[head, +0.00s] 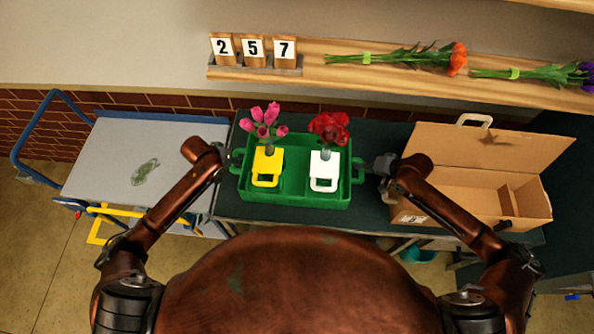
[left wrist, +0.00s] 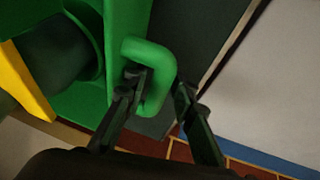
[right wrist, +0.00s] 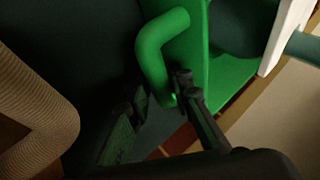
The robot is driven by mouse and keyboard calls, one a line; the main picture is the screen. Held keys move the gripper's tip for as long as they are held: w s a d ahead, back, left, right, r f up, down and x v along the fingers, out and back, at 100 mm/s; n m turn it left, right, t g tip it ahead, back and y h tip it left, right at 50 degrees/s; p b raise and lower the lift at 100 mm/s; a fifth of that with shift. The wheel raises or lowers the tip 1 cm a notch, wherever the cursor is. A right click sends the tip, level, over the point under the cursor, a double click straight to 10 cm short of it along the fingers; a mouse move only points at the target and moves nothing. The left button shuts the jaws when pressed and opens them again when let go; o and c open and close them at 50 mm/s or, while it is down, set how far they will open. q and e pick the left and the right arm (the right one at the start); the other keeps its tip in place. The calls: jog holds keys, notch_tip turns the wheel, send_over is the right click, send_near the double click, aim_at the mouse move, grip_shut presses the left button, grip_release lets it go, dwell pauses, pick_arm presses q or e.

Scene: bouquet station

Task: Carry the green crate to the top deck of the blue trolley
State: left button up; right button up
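The green crate (head: 292,199) stands level on the dark table, holding a yellow holder (head: 266,166) with pink flowers and a white holder (head: 324,171) with red flowers. My left gripper (left wrist: 160,88) straddles the crate's left handle (left wrist: 164,66), one finger inside the loop and one outside, with a gap showing. My right gripper (right wrist: 160,90) likewise has its fingers on both sides of the right handle (right wrist: 152,52), apart. The blue trolley's grey top deck (head: 110,150) lies left of the table; my left arm covers part of its near right side.
A small translucent green item (head: 145,172) lies on the deck. An open cardboard box (head: 475,190) stands right of the crate. A shelf (head: 310,72) with number blocks (head: 254,50) and flowers runs behind. The trolley's blue push bar (head: 32,130) rises at its left end.

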pick_arm(q)
jog(key=shift+s+r, duration=0.2)
jog(key=shift+s, duration=0.05)
jog(key=shift+c, duration=1.1)
pick_arm(e)
jog(key=shift+s+r, duration=0.2)
jog(key=shift+s, duration=0.05)
jog(key=shift+c, duration=1.1)
pick_arm(q)
jog(key=shift+w, duration=0.1)
grip_shut()
pick_arm(e)
grip_shut()
pick_arm(q)
jog(key=shift+w+r, duration=0.15)
jog(key=shift+w, duration=0.05)
pick_arm(e)
jog(key=shift+w+r, duration=0.2)
jog(key=shift+w, duration=0.1)
